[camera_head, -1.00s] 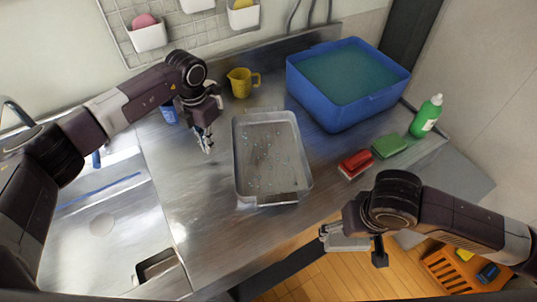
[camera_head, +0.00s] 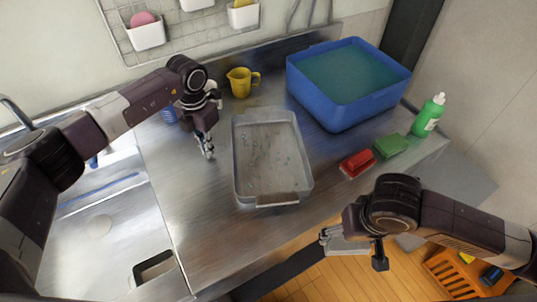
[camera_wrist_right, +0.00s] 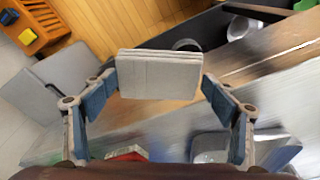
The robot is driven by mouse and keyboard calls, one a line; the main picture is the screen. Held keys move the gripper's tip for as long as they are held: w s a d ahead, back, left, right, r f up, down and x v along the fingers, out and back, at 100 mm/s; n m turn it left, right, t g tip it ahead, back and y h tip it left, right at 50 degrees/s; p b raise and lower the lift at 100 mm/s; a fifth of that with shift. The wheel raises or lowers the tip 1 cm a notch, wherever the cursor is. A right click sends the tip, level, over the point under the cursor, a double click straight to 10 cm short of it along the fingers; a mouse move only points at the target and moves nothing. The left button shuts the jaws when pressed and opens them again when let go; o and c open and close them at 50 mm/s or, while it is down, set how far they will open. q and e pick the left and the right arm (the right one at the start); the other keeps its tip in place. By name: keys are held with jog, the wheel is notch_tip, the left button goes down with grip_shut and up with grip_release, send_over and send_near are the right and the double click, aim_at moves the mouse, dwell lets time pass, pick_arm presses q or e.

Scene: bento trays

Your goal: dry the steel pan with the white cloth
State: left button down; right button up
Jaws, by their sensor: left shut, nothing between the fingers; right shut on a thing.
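The steel pan (camera_head: 268,165) lies flat on the steel counter, a rectangular tray with small faint spots on its floor. The white cloth (camera_wrist_right: 158,75) is a folded, greyish-white pad held between the fingers of my right gripper (camera_wrist_right: 158,92). In the head view the cloth (camera_head: 348,245) shows below the counter's front edge, to the lower right of the pan and apart from it. My left gripper (camera_head: 208,153) is shut and empty just left of the pan, not visibly touching it.
A red brush (camera_head: 357,162), green sponge (camera_head: 391,145) and green bottle (camera_head: 428,115) are at right. The sink (camera_head: 100,225) is left.

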pick_arm(q)
jog(key=shift+f+b, duration=0.5)
jog(key=shift+f, duration=0.25)
pick_arm(e)
jog(key=shift+f, duration=0.6)
pick_arm(q)
jog(key=shift+r, duration=0.15)
pick_arm(e)
jog(key=shift+r, duration=0.1)
pick_arm(q)
jog(key=shift+r+p, duration=1.65)
jog(key=shift+r, duration=1.3)
pick_arm(e)
jog(key=shift+r, duration=1.55)
